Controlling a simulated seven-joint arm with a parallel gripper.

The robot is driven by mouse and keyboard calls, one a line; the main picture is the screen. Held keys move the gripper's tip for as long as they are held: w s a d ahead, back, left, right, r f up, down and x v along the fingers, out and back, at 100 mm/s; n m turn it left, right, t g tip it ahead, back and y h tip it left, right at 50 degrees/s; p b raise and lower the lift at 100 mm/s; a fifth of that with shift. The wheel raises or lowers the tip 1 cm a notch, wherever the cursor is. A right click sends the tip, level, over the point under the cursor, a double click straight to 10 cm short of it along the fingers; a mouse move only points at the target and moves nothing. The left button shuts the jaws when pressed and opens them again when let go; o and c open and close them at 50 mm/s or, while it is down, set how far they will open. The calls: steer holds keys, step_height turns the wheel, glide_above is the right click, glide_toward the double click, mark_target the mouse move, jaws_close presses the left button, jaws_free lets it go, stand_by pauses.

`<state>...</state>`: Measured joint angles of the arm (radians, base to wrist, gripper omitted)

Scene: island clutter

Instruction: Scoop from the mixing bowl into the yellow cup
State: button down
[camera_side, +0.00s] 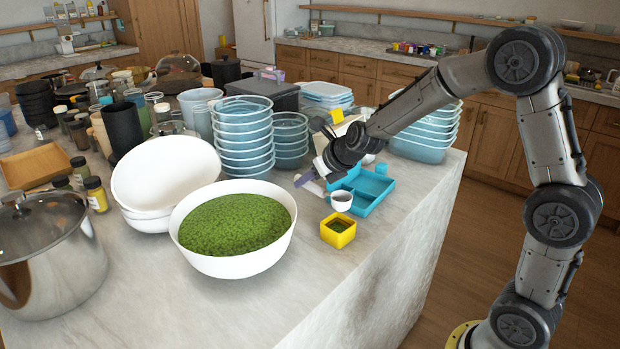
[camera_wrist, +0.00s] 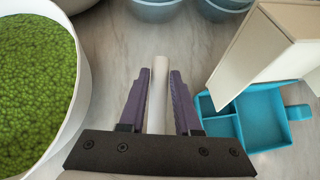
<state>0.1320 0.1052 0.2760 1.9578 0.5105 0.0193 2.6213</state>
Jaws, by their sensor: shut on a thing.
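The white mixing bowl (camera_side: 235,268) stands near the island's front edge, full of small green grains (camera_side: 235,222); the bowl rim (camera_wrist: 84,85) also shows at the left of the wrist view. The square yellow cup (camera_side: 338,238) stands to its right, with some green inside. My gripper (camera_side: 310,181) is over the counter between the bowl and the blue tray, its purple fingers (camera_wrist: 160,85) shut on a thin white handle (camera_wrist: 157,88). A small white scoop cup (camera_side: 342,201) shows below my wrist, above and behind the yellow cup; its contents cannot be made out. Its join to the handle is hidden.
A blue divided tray (camera_side: 372,200) lies just behind the yellow cup. A pale box (camera_wrist: 262,50) stands by it. The front right counter is bare.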

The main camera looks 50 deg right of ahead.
steer(key=shift+w+d+f, duration=0.15)
steer(key=shift+w+f, duration=0.15)
steer(key=shift+w, duration=0.2)
steer(key=shift+w+d+f, duration=0.15)
steer(key=shift+w+f, duration=0.1)
steer(key=shift+w, duration=0.25)
steer(key=shift+w+d+f+n, duration=0.1)
steer(key=shift+w+n, duration=0.2)
steer(key=shift+w, duration=0.35)
steer(key=shift+w+r+y, duration=0.25)
steer(key=shift+w+y, duration=0.05)
steer(key=shift+w, duration=0.1)
steer(key=n, duration=0.1)
step_height(320, 180, up, 8)
steer(key=n+y, duration=0.4)
glide_above(258, 185)
steer(key=shift+t, duration=0.4)
steer(key=s+a+r+n+g+y, duration=0.1)
steer(key=a+r+n+y, duration=0.2)
steer(key=a, duration=0.4)
steer(key=s+a+r+n+g+y, duration=0.2)
steer(key=a+r+n+y, duration=0.1)
steer(key=a, duration=0.4)
steer(key=shift+a+r+n+g+y, duration=0.2)
steer(key=shift+a+n+g+y, duration=0.15)
steer(key=shift+n+y, duration=0.4)
step_height(258, 185, down, 13)
steer(key=shift+r, duration=0.15)
